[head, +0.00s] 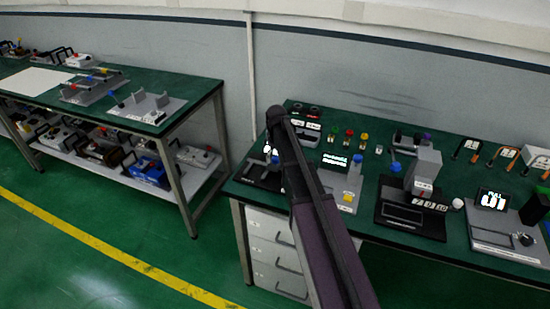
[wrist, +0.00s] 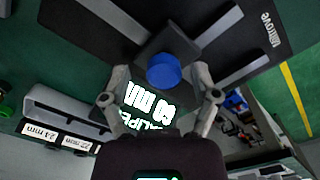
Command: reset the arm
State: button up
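My arm (head: 315,220) reaches from the bottom of the head view over the left end of the right-hand green bench. In the wrist view, my gripper (wrist: 161,78) has its two fingers spread wide, one on each side of a grey block with a round blue knob (wrist: 163,71). A lit digital display with the cut-off word "CALIPE" (wrist: 150,108) shows between the fingers. I see nothing clamped, though the block is close to the fingertips. In the head view the arm hides most of the gripper and part of the dark caliper device (head: 262,174).
Right of the arm stand a grey unit with a blue knob (head: 348,192), a press-like device (head: 424,175) and a "PULL" display unit (head: 492,200). Labelled holders (wrist: 62,130) lie beside the gripper. A second bench (head: 200,88) is at left, with open floor before it.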

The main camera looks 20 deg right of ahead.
jog(key=s+a+m, duration=0.1)
jog(key=s+a, duration=0.1)
jog(key=s, duration=1)
jog(key=s+a, duration=0.3)
jog(key=s, duration=1)
jog(key=shift+s+a+m, duration=0.2)
jog(key=shift+a+m, duration=0.1)
jog(key=shift+m, duration=0.1)
